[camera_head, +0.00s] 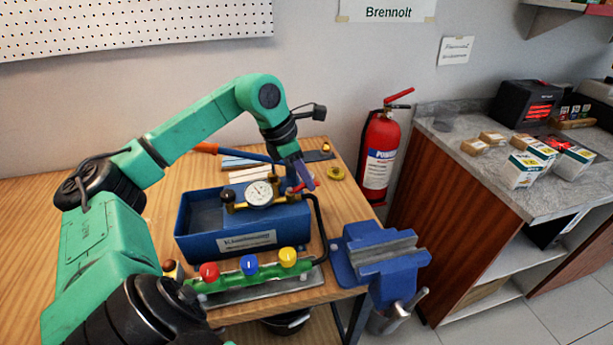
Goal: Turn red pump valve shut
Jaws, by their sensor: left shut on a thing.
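The blue test pump (240,223) stands on the wooden workbench, with a round white gauge (259,193) and brass fittings on top. A small red valve handle (309,185) shows at the pump's right end. My left gripper (303,184) reaches down from the green arm and is shut on this red valve handle. Its fingers hide part of the handle and the fitting beneath. The handle's exact angle is hard to tell at this size. My right gripper is not in view.
A green manifold with red, blue and yellow knobs (249,264) lies in front of the pump. A blue vise (376,257) sits at the bench's right corner. A fire extinguisher (380,150) stands beyond the bench.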

